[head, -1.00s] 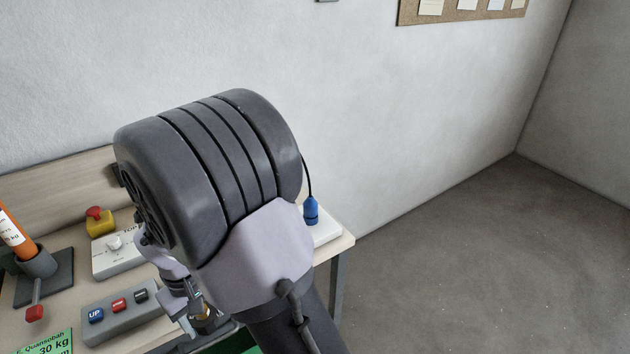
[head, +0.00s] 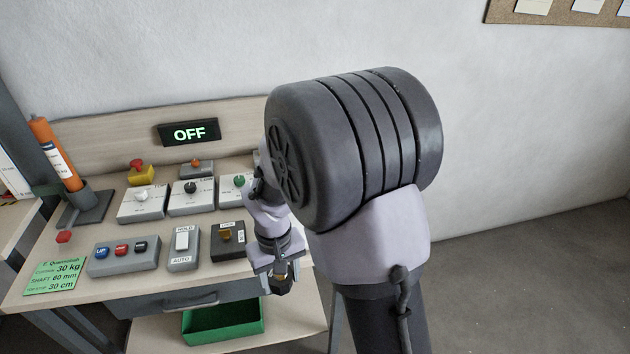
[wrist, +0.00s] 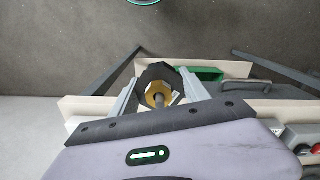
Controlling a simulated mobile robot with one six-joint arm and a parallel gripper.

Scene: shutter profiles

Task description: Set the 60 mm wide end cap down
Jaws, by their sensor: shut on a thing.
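My gripper (head: 281,268) is in front of the bench's front edge, low at the middle of the head view. It is shut on the end cap (head: 283,286), a dark angular piece. In the wrist view the end cap (wrist: 154,74) sits between both fingers of my gripper (wrist: 158,92) and shows a dark many-sided rim with a brass-coloured middle. A short grey shaft end stands in that middle. The cap's width cannot be read from the frames. My arm hides part of the bench's right side.
The bench (head: 135,285) carries switch boxes, an orange tube in a holder (head: 92,203), a green card (head: 57,275) reading "SHAFT 60 mm" and an OFF display (head: 189,133). A green bin (head: 205,330) stands on the lower shelf, below a drawer (head: 165,303). Floor at right is clear.

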